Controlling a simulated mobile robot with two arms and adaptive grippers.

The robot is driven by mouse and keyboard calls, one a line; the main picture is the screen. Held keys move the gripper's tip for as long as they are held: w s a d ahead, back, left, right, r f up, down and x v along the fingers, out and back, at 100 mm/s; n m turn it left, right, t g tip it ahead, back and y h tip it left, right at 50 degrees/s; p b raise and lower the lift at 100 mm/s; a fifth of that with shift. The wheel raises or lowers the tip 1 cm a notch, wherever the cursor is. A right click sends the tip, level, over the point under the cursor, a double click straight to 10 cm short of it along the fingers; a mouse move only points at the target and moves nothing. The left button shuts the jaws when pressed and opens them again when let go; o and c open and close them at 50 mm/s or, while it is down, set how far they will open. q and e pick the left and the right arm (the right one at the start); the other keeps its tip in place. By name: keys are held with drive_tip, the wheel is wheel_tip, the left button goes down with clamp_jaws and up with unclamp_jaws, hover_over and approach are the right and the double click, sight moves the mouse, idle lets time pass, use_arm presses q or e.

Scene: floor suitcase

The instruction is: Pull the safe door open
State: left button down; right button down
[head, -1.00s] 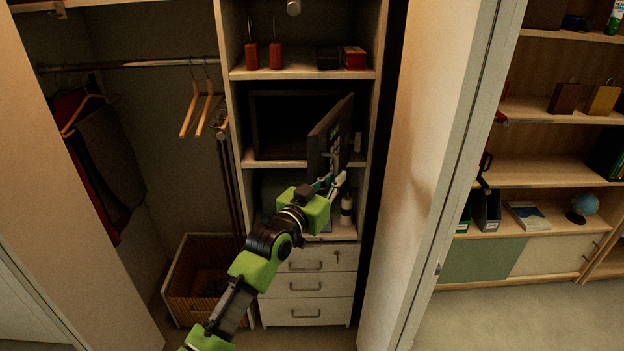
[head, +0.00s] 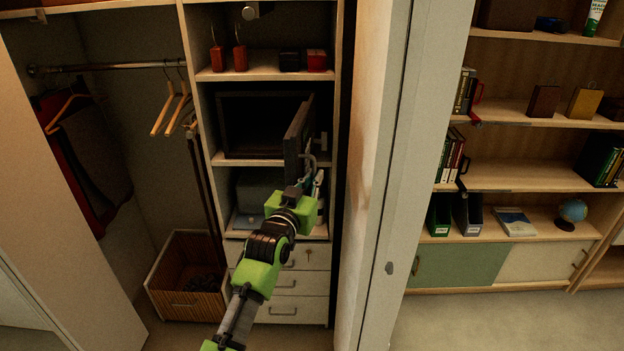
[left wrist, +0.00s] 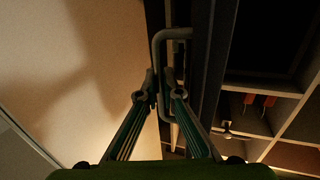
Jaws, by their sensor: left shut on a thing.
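The dark safe (head: 225,128) sits on a cabinet shelf. Its door (head: 297,140) stands wide open, swung out to the right and seen nearly edge-on; the safe's front opening is dark. My left gripper (head: 312,182) is at the door's outer face, shut on the door handle (head: 308,160). In the left wrist view, the grey bar handle (left wrist: 157,55) passes between the fingertips of my left gripper (left wrist: 162,95), beside the dark door (left wrist: 212,60). My own arm hides the lower shelf in part. My right gripper is not in view.
A tall pale closet door panel (head: 378,180) stands close to the right of the cabinet. Below the safe are a grey box (head: 257,195) and drawers (head: 290,310). A wooden crate (head: 185,280) stands at the left. Padlocks and small boxes sit on the shelf above.

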use_arm(q)
drive_tip(key=shift+a+r, duration=0.1)
drive_tip(key=shift+r, duration=0.25)
drive_tip(key=c, duration=2.5)
unclamp_jaws()
drive_tip(key=shift+w, duration=0.1)
drive_tip(key=shift+f, duration=0.25)
drive_tip(key=v, duration=1.2)
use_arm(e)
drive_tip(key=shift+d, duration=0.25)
use_arm(q)
drive_tip(key=shift+f, duration=0.15)
